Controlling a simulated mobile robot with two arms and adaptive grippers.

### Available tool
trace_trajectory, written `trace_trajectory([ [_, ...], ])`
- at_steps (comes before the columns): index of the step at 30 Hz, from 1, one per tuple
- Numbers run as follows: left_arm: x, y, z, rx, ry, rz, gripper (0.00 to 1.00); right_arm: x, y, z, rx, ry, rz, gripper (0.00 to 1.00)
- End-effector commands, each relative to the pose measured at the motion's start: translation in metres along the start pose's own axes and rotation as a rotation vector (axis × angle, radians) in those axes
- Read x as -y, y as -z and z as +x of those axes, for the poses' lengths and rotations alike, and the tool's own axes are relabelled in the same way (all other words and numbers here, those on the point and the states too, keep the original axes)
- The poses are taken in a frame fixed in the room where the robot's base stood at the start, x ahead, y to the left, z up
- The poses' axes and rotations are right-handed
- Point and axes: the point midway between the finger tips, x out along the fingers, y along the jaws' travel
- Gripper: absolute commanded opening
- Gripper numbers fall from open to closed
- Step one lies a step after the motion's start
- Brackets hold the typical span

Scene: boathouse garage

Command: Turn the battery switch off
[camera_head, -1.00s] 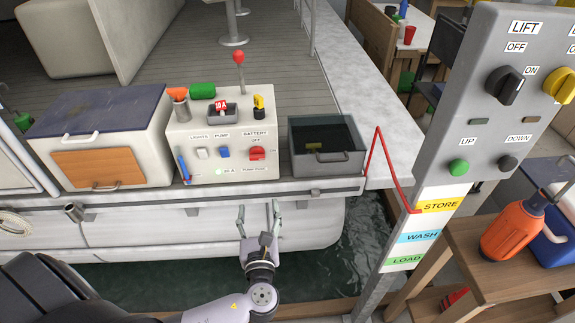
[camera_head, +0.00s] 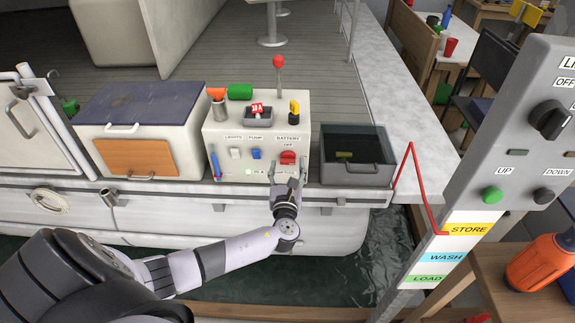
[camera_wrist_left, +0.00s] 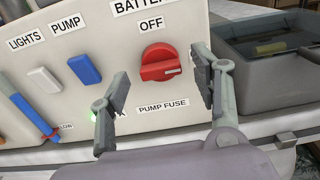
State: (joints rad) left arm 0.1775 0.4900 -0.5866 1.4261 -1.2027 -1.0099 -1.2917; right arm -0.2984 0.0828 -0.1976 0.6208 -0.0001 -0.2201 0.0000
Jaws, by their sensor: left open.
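The red battery switch (camera_head: 288,158) is a rotary knob on the white console (camera_head: 262,170) under the labels BATTERY and OFF. In the left wrist view the red knob (camera_wrist_left: 160,63) lies with its bar roughly level, a pale mark at its right end, and the OFF label above it. My left gripper (camera_head: 287,168) is open just in front of and slightly below the knob. In the left wrist view its two fingers (camera_wrist_left: 160,85) stand apart on either side of the knob, with nothing between them held. My right gripper is not in view.
Beside the knob are a blue pump switch (camera_wrist_left: 85,69) and a white lights switch (camera_wrist_left: 45,80). A grey bin (camera_head: 355,170) stands close on the right. A white chest (camera_head: 140,140) is on the left. The lift control post (camera_head: 500,170) stands at far right.

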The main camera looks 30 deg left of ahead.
Motion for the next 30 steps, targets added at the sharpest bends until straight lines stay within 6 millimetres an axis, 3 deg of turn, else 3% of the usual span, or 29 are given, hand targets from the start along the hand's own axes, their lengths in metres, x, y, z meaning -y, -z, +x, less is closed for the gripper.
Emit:
trace_trajectory([
  [4, 0.0002, -0.0001, 0.0097, -0.001, 0.0, -0.001, 0.58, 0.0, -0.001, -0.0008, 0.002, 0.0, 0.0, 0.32],
  [13, 0.0002, 0.0004, 0.011, -0.001, 0.001, -0.001, 0.58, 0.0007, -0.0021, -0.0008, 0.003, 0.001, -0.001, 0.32],
  [30, 0.0001, 0.0004, 0.0107, -0.001, 0.0, -0.001, 0.2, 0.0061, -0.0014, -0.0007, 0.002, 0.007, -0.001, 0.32],
])
